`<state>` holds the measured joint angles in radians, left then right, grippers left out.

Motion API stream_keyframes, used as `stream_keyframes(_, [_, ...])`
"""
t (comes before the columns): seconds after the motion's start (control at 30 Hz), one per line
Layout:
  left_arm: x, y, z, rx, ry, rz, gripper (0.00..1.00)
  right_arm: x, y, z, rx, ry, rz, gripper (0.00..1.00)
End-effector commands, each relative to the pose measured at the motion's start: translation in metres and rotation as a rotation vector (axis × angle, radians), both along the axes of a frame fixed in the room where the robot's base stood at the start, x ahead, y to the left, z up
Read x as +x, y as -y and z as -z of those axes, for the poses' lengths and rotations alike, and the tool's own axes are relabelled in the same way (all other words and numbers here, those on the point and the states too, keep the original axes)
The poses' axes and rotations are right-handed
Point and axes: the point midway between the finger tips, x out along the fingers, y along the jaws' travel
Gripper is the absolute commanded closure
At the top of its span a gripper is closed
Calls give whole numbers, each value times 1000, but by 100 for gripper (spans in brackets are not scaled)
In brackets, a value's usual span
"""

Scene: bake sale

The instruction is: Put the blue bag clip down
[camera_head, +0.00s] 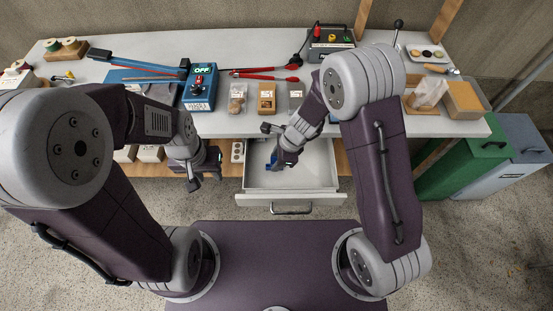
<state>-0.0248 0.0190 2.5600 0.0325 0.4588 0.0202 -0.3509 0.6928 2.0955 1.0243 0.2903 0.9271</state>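The blue bag clip (269,164) shows as a small blue patch at the tip of my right gripper (277,161), over the open white drawer (312,178). The gripper looks shut on the clip, and its fingers hide part of it. I cannot tell whether the clip touches the drawer floor. My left gripper (204,174) hangs in front of the table edge, left of the drawer, with no object visible in it. Its finger opening is not clear from this angle.
The drawer is pulled out below the white table (240,46), its handle (290,211) facing me. Small packets (266,98) stand behind it, beside a blue sealer box (200,86). A green bin (455,165) stands at the right. The drawer's right part looks clear.

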Motion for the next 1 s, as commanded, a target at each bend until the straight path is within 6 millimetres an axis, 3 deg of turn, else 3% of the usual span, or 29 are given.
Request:
stream_keyframes(0.23, [0, 0, 5, 0, 0, 0, 64, -1, 0, 5, 0, -2, -1, 70])
stream_keyframes(0.3, [0, 0, 5, 0, 0, 0, 64, -1, 0, 5, -1, -2, 0, 46])
stream_keyframes(0.33, [0, 0, 5, 0, 0, 0, 64, -1, 0, 5, -1, -2, 0, 44])
stream_keyframes(0.63, [0, 0, 2, 0, 0, 0, 64, 0, 0, 3, 0, -1, 0, 44])
stream_keyframes(0.77, [0, 0, -17, 0, 0, 0, 64, 0, 1, -19, 0, 0, 0, 44])
stream_keyframes(1.0, [0, 0, -51, 0, 0, 0, 64, -6, 21, -83, 0, 3, 1, 44])
